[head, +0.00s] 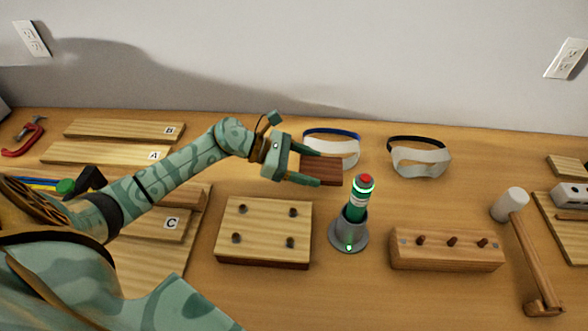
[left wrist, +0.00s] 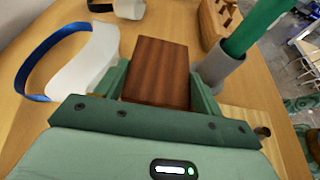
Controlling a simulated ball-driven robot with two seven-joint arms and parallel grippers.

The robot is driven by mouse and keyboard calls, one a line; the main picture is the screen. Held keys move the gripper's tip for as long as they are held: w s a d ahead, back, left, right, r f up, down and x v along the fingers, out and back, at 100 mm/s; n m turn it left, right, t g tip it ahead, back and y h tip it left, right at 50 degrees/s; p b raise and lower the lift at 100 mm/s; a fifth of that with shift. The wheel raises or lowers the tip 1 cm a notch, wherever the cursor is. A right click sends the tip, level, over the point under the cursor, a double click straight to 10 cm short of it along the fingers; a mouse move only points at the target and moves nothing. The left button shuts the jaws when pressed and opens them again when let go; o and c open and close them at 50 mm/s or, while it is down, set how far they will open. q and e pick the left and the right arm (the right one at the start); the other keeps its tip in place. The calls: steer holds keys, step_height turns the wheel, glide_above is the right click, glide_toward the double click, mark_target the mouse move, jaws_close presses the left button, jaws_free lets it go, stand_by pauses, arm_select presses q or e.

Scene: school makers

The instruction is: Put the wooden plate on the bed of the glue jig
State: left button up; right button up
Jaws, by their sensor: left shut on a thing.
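The wooden plate (head: 322,170) is a dark reddish-brown rectangle, held in the air by my left gripper (head: 305,166). In the left wrist view the plate (left wrist: 158,72) sits between the two green fingers of the gripper (left wrist: 160,88), and its far end sticks out beyond them. A light board with dark pegs near its corners (head: 263,232), which looks like the glue jig, lies on the table below and left of the plate. Its bare middle is clear. Part of it shows at the lower right of the left wrist view (left wrist: 240,119). My right gripper is not in view.
Two visors (head: 340,150) (head: 420,161) lie behind. A three-peg block (head: 446,250) and a mallet (head: 530,250) are at the right. Lettered boards (head: 105,152) lie left.

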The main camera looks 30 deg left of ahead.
mark_target(307, 190)
arm_select(q)
step_height(307, 190, down, 3)
steer(key=shift+f, duration=0.1)
step_height(307, 190, down, 3)
steer(key=shift+f+b, duration=0.1)
steer(key=shift+b, duration=0.7)
steer(key=shift+f, duration=0.35)
steer(key=shift+r, duration=0.1)
steer(key=shift+f, duration=0.2)
steer(key=o, duration=1)
